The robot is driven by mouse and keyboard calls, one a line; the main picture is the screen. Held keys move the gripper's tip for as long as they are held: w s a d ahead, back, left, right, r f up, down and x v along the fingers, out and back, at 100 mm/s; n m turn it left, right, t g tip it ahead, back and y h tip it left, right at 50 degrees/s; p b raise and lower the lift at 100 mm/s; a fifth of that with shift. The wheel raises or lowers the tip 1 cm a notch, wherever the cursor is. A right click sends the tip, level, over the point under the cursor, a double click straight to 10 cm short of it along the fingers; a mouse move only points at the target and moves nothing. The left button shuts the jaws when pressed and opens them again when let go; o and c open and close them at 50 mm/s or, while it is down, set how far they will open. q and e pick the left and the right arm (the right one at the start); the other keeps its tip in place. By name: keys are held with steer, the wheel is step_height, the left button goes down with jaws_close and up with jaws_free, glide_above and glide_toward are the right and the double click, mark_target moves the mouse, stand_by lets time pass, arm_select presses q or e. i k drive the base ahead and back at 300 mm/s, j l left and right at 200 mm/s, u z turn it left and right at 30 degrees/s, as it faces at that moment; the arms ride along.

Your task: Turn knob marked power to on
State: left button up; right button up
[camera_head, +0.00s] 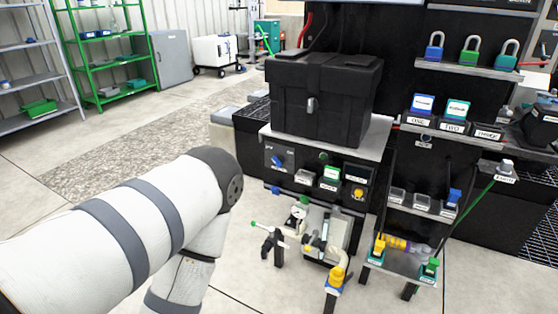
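A blue knob (278,161) is on the left part of a black front panel (262,161), below the large black box. Small white markings sit above it on both sides, seemingly an off mark at left and an on mark at right. The print is too small to read surely, and I cannot tell which mark the knob points to. My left arm comes in from the left and bends at a dark joint, left of the panel and apart from it. Its gripper is out of the picture. My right arm and gripper do not show.
The black lidded box (325,98) stands on a grey top above the panel. Pipes and valves (335,275) stand below. Open floor lies at left.

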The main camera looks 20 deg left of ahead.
mark_target(278, 159)
steer(key=i+j+z, duration=0.15)
steer(key=j, duration=0.2)
steer(key=i+j+z, duration=0.2)
steer(key=j, duration=0.2)
steer(key=j+z, duration=0.15)
steer(key=j, duration=0.2)
steer(key=i, duration=0.05)
